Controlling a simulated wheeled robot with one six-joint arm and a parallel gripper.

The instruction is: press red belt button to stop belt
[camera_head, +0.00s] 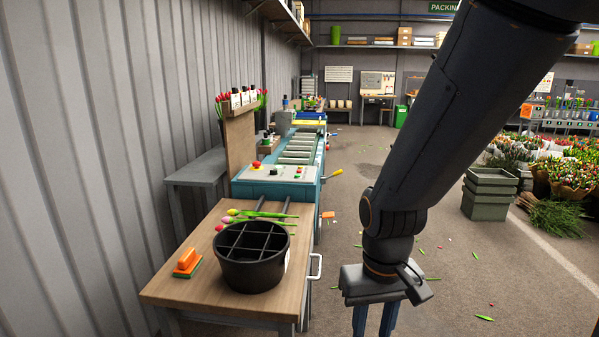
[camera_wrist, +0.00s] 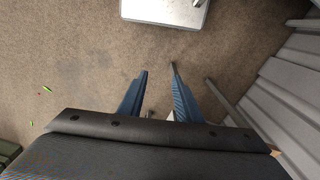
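The belt machine (camera_head: 262,188) is a teal bench with rollers, standing beyond the wooden table. A red mushroom-shaped button (camera_head: 256,164) sits at the left of its pale control panel (camera_head: 275,173). Smaller red and green controls (camera_head: 298,171) are at the panel's right. My gripper (camera_head: 374,325) hangs over the floor, right of the wooden table and apart from the panel. In the wrist view its two blue fingers (camera_wrist: 158,72) are apart with nothing between them. The button is not recognisable in the wrist view.
The wooden table (camera_head: 205,287) holds a black divided bucket (camera_head: 253,268), tulips (camera_head: 255,214) and an orange brush (camera_head: 187,262). A yellow-handled lever (camera_head: 333,173) sticks out from the machine's right side. Green crates (camera_head: 489,195) stand at right. Floor between is mostly clear, with scattered leaves.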

